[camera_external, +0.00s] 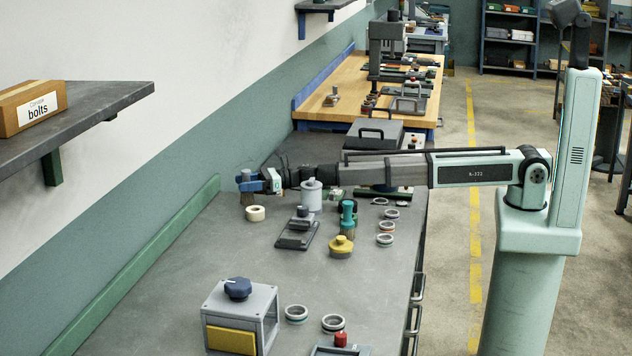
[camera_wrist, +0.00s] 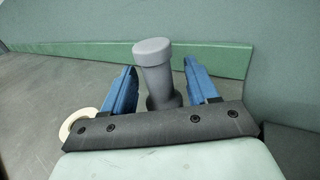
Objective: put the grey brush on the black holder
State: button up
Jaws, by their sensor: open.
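The grey brush (camera_wrist: 155,72) stands upright between the two blue fingers of my gripper (camera_wrist: 160,88) in the wrist view. Gaps show on both sides of its handle, so the open fingers are around it without gripping. In the external view the grey brush (camera_external: 246,175) is at the far left of the bench, with brownish bristles below my gripper (camera_external: 260,185). A black flat piece (camera_external: 296,240) with a dark block and grey knob on it lies on the bench to the right; I cannot tell if it is the black holder.
A cream tape ring (camera_external: 255,213) lies just in front of my gripper. A pale grey canister (camera_external: 312,194), a teal-handled brush (camera_external: 348,220) and a yellow knob piece (camera_external: 341,247) stand to the right. The green back rail (camera_external: 150,275) runs behind.

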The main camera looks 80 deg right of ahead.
aim_at(289, 198)
jog(key=shift+s, duration=0.1)
jog(key=v, duration=1.3)
jog(key=shift+s+d+f, duration=0.15)
jog(key=shift+s+d, duration=0.05)
jog(key=shift+d, duration=0.15)
jog(key=shift+s+a+r, duration=0.1)
jog(key=shift+a+r, duration=0.1)
jog(key=shift+r, duration=0.25)
jog(key=x, duration=0.8)
jog(key=shift+w+a+f, duration=0.1)
jog(key=shift+w, duration=0.2)
jog(key=shift+f+x, duration=0.15)
jog(key=shift+x, duration=1.2)
jog(key=shift+f+x, duration=0.1)
jog(key=shift+x, duration=1.2)
jog(key=shift+c, duration=0.2)
